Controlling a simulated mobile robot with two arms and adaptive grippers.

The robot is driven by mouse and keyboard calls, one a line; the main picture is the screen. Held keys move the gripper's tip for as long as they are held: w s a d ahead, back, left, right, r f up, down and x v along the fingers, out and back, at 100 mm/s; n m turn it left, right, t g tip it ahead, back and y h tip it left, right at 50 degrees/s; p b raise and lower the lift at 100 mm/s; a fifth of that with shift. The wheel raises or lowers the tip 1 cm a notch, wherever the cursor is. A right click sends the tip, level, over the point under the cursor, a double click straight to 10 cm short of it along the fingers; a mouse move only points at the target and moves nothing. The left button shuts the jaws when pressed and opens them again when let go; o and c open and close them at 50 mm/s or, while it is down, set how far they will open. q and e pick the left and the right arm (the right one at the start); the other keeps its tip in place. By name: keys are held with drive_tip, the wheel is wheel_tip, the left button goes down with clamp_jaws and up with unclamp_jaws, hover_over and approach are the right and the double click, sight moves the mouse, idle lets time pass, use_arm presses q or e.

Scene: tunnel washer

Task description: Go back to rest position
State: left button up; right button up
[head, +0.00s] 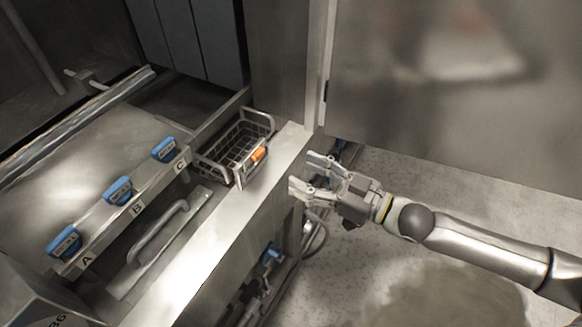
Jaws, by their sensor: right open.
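My right gripper (312,175) comes in from the right on its arm. It is open with nothing between its fingers, close to the right side of the steel counter ledge (222,228). A wire basket (236,150) with an orange part (258,154) at its front stands just left of the gripper, apart from it. My left gripper is not in this view.
Blue handles (117,190) sit along a panel marked A, B and C at left. A grey bar handle (158,232) lies in front of them. A large steel panel (440,80) stands behind my right arm. Speckled floor (390,255) below the arm looks clear.

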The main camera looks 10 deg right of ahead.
drive_tip(key=w+d+f+m+h, duration=0.2)
drive_tip(key=d+f+h, duration=0.15)
drive_tip(key=f, duration=0.55)
drive_tip(key=w+d+f+m+t+h, duration=0.1)
drive_tip(key=d+f+h, duration=0.3)
drive_tip(key=f, duration=0.5)
drive_tip(key=w+d+f+m+h, duration=0.2)
drive_tip(key=d+f, duration=0.3)
drive_tip(key=f, duration=0.4)
drive_tip(key=s+d+f+m+g+h, duration=0.1)
drive_tip(key=s+d+f, duration=0.15)
drive_tip(key=f, duration=0.25)
drive_tip(key=s+d+f+h, duration=0.1)
drive_tip(key=s+d+f, duration=0.15)
drive_tip(key=f, duration=0.35)
drive_tip(key=s+d+f+m+g+h, duration=0.1)
drive_tip(key=s+f+m+g+h, duration=0.2)
drive_tip(key=s+f, duration=1.05)
drive_tip(key=s+a+f+g, duration=0.1)
drive_tip(key=s+f+g, duration=0.2)
drive_tip(key=s, duration=1)
drive_tip(key=s+a+f+g, duration=0.2)
drive_tip(key=s+f+g, duration=0.1)
drive_tip(key=s, duration=0.9)
drive_tip(key=shift+s+a+f+n+g, duration=0.3)
drive_tip(key=shift+s+f, duration=0.1)
drive_tip(key=shift+f, duration=0.2)
